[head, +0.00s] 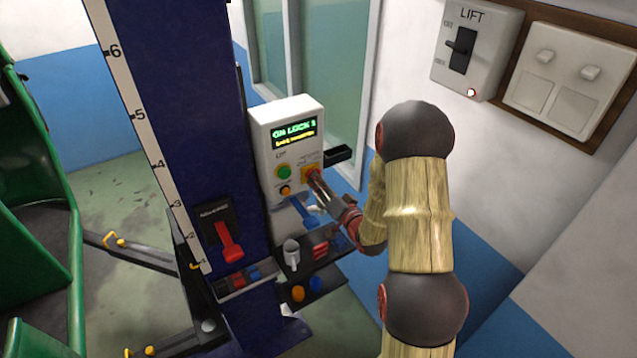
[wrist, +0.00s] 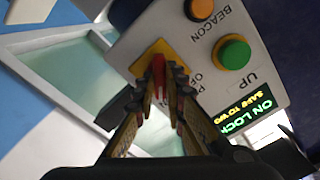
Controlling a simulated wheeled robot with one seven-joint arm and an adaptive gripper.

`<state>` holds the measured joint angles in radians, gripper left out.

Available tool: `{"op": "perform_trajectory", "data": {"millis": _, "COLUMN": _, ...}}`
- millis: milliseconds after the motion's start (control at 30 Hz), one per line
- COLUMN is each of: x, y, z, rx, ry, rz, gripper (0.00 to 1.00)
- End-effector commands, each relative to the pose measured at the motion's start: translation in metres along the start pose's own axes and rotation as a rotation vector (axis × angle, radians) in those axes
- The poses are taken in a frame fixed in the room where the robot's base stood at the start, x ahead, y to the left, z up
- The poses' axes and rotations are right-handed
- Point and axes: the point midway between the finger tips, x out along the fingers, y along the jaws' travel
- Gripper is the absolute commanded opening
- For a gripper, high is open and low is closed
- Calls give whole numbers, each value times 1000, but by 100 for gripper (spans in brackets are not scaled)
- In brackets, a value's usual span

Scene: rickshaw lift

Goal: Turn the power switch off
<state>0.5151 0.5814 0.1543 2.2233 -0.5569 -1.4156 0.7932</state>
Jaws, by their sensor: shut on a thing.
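The grey control box (head: 285,150) stands on the blue column, with a lit green display reading "ON LOCK". The power switch is a red handle on a yellow plate (head: 309,171); it also shows in the wrist view as the red handle (wrist: 158,82), beside a partly hidden label beginning with P. My gripper (head: 319,184) reaches the switch from the lower right. In the wrist view my gripper (wrist: 160,72) is shut on the red handle, with a finger on each side. The fingers partly hide the handle, and I cannot read its exact position.
A green UP button (wrist: 231,53) and an orange BEACON button (wrist: 201,8) sit close beside the switch. Below the box is a black shelf (head: 330,283) with a cup (head: 291,253). A wall box marked LIFT (head: 485,60) has a black lever and red lamp.

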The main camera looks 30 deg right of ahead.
Motion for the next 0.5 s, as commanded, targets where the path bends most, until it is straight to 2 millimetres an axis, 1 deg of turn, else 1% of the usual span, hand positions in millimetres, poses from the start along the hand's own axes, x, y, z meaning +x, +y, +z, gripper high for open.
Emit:
{"op": "perform_trajectory", "data": {"millis": 267, "x": 0, "y": 2, "z": 2, "rx": -63, "ry": 1, "rz": -1, "gripper": 0}}
{"op": "perform_trajectory", "data": {"millis": 500, "x": 0, "y": 4, "z": 4, "rx": -227, "ry": 3, "rz": -2, "gripper": 0}}
